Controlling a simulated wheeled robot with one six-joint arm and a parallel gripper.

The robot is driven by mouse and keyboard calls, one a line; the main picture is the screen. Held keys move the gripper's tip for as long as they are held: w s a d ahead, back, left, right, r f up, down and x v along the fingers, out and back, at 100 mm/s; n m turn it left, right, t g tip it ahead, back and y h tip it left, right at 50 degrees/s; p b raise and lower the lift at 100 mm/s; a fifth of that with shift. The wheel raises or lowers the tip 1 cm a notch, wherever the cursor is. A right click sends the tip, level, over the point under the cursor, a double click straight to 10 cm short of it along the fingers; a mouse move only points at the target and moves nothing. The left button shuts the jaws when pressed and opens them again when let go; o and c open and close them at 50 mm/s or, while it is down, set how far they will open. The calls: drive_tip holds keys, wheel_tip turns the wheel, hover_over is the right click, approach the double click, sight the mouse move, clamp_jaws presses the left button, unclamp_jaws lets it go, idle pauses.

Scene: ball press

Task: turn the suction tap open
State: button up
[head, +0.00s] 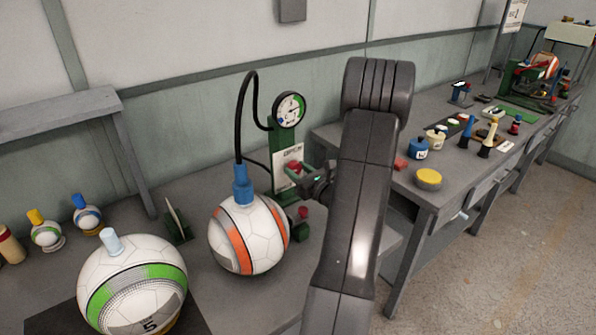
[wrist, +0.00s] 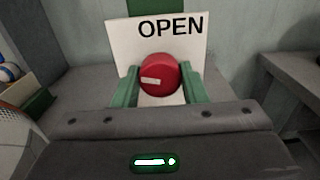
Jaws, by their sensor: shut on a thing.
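The suction tap is a round red knob (wrist: 159,75) with a small pale mark on its left side, in front of a white card (wrist: 122,39) reading OPEN. My gripper (wrist: 157,92) has its two green fingers on either side of the knob and is shut on it. In the head view the red knob (head: 294,168) shows at the tips of my gripper (head: 300,176), on a green stand. A black-rimmed gauge (head: 289,109) tops the stand. A black hose (head: 239,118) runs to a blue fitting on an orange-striped ball (head: 249,236).
A green-striped ball (head: 133,287) stands at the front left. Another red knob (head: 303,212) sits low beside the stand. A bench (head: 455,190) on the right holds pots, a yellow puck (head: 429,179) and tools. Smaller balls stand at far left.

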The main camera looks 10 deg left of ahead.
drive_tip(key=m+p, duration=0.1)
drive_tip(key=m, duration=0.3)
drive_tip(key=shift+m, duration=0.3)
drive_tip(key=m+p, duration=0.1)
drive_tip(key=m, duration=0.2)
drive_tip(key=shift+r+m+p, duration=0.1)
drive_tip(key=shift+m+p, duration=0.2)
drive_tip(key=m+p, duration=0.1)
drive_tip(key=m, duration=0.2)
drive_tip(key=shift+m+p, duration=1)
drive_tip(key=shift+m, duration=0.9)
drive_tip(key=o, duration=1)
drive_tip(key=shift+d, duration=0.1)
drive_tip(key=shift+c, duration=0.2)
drive_tip(key=b+v, duration=0.2)
drive_tip(key=v, duration=1.1)
drive_tip(key=shift+s+d, duration=0.25)
drive_tip(key=shift+d, duration=0.05)
